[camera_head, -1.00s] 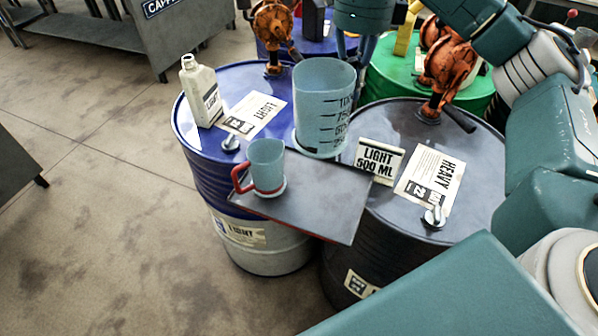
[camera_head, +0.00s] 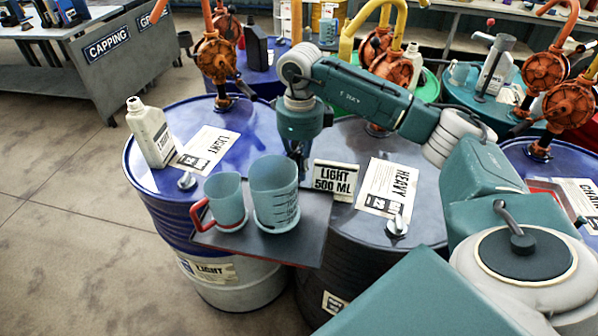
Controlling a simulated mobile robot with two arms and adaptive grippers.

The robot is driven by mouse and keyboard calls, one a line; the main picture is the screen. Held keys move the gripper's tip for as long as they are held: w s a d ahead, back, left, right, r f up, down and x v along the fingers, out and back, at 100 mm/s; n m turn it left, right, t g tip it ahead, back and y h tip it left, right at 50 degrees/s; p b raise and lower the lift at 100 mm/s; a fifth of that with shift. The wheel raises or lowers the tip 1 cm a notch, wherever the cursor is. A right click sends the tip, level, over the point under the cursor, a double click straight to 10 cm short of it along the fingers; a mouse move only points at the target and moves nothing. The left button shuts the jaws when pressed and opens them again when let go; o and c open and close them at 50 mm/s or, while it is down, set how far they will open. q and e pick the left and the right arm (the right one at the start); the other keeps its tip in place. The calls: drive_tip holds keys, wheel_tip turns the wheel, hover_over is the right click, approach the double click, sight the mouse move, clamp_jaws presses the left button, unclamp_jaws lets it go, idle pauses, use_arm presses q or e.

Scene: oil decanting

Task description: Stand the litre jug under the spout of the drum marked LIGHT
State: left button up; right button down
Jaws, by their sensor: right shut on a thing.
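The litre jug (camera_head: 275,193), large, pale blue and clear with dark graduation marks, is upright at the tray (camera_head: 311,236). I cannot tell if its base touches the tray. My right gripper (camera_head: 302,172) reaches down at the jug's back right side, shut on it; its fingertips are partly hidden. A smaller clear jug with a red handle (camera_head: 227,201) stands just left of it on the tray. The blue drum marked LIGHT (camera_head: 148,190) is at left, with an orange pump (camera_head: 216,57) at its back. The pump's spout is not clearly visible. My left gripper is not in view.
A grey bottle (camera_head: 151,132) stands on the blue drum near a LIGHT label sheet (camera_head: 207,149). A LIGHT 500 ML card (camera_head: 334,179) stands right of my gripper. The dark HEAVY drum (camera_head: 370,232) is at right. More drums and pumps stand behind.

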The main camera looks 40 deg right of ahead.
drive_tip(key=shift+f, duration=1.2)
drive_tip(key=c, duration=1.8)
unclamp_jaws()
drive_tip(key=shift+r, duration=0.1)
